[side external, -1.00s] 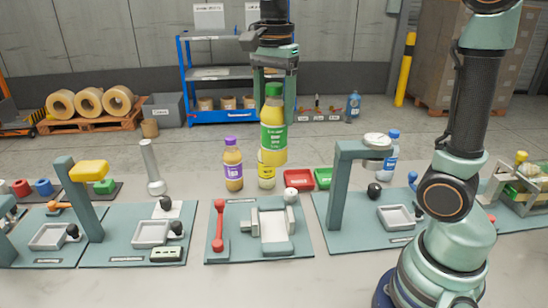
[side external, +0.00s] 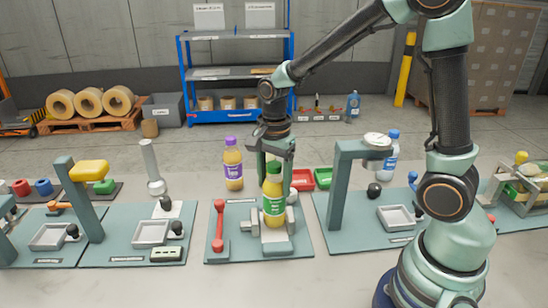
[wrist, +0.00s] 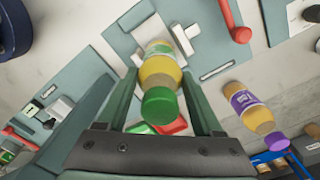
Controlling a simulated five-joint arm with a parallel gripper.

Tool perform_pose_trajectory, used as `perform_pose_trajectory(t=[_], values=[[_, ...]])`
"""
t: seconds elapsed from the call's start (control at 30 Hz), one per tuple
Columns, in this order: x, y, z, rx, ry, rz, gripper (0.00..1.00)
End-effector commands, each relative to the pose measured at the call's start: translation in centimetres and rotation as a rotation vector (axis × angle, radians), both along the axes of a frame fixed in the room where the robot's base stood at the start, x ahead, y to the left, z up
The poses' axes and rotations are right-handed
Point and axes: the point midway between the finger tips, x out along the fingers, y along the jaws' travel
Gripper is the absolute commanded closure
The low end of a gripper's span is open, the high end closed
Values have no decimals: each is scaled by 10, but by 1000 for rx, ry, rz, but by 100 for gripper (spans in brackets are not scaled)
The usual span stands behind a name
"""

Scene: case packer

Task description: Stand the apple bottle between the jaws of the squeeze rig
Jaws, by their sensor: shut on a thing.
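The apple bottle (side external: 274,204), amber with a green cap and green label, is upright in my gripper (side external: 274,172). My gripper is shut on it from two sides, and the wrist view shows its green cap (wrist: 160,106) between the fingers. The squeeze rig (side external: 232,248) is a teal board with grey jaws and a red lever (side external: 219,228) at its left. In the side view the bottle's lower end overlaps the space between the jaws. I cannot tell whether its base touches the rig's pale plate. The far jaw is partly hidden by the bottle.
A purple-capped bottle (side external: 233,165) stands behind the rig. Red (side external: 301,180) and green (side external: 323,178) trays lie behind right. Other rigs stand left.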

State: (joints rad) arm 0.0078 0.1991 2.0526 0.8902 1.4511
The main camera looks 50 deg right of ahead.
Motion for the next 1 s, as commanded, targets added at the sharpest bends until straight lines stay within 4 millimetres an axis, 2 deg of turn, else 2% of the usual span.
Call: perform_pose_trajectory(t=[0.03, 0.17, 0.57, 0.6, 0.67, 1.0], values=[[-1, 0, -8, 0, 4, 0, 100], [0, 0, -19, 0, 1, 0, 100], [0, 0, -23, 0, -1, 0, 100], [0, 0, -24, 0, 0, 0, 25], [0, 0, -23, 0, 0, 0, 2], [0, 0, -22, 0, 0, 0, 2]])
